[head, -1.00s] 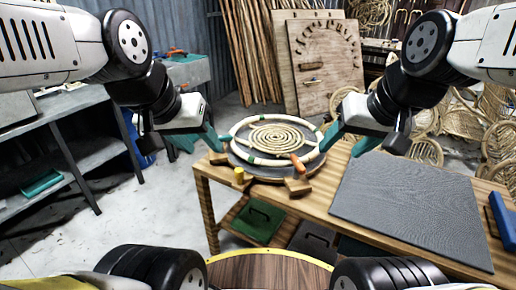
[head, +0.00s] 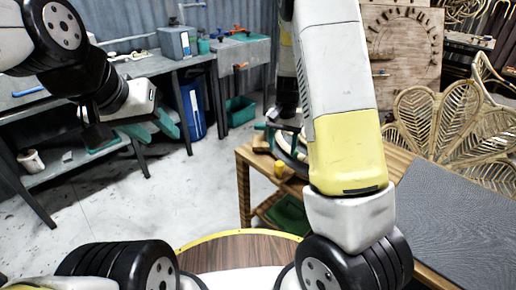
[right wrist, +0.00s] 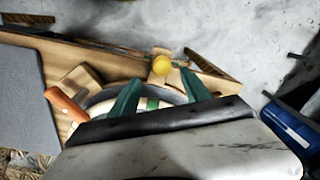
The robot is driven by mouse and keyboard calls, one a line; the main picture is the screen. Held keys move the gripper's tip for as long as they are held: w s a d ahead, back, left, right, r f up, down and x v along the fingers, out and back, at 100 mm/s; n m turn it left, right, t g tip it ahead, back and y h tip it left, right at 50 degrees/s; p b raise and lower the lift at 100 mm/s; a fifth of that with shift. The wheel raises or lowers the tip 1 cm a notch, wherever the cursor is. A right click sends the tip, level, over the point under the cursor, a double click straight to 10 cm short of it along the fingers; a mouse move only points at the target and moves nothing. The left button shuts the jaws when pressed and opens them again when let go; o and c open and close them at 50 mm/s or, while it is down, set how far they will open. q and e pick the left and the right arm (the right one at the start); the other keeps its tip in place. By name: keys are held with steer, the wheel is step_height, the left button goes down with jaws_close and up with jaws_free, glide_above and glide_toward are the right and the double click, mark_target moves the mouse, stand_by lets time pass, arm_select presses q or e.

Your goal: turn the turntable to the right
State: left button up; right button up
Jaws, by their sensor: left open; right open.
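The turntable (head: 284,157) stands on the wooden workbench. In the head view my right arm hides most of it. In the right wrist view part of its grey disc (right wrist: 98,97) shows, with a pale rattan ring bearing a green band (right wrist: 152,103) and an orange handle (right wrist: 67,104). My right gripper (right wrist: 162,86) is open, its teal fingers over the turntable's edge with the ring's green band seen between them. I cannot tell whether they touch it. The gripper hides the rest of the disc. My left gripper (head: 156,128) is open and empty, away to the left.
A yellow peg (right wrist: 161,65) stands on the bench near the turntable's edge, just beyond the right fingers. A dark grey mat (head: 450,215) covers the bench's right part. Grey side tables (head: 160,66) stand at back left. Open floor lies between them and the bench.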

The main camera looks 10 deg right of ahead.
mark_target(279, 163)
steer(key=shift+w+a+f, duration=0.1)
steer(key=shift+w+f, duration=0.05)
steer(key=shift+f, duration=0.25)
steer(key=shift+w+a+f, duration=0.1)
steer(key=shift+w+f, duration=0.05)
steer(key=shift+f, duration=0.25)
step_height(279, 163, down, 7)
steer(key=shift+f, duration=0.1)
steer(key=shift+c, duration=0.3)
jaws_close()
stand_by(0.7)
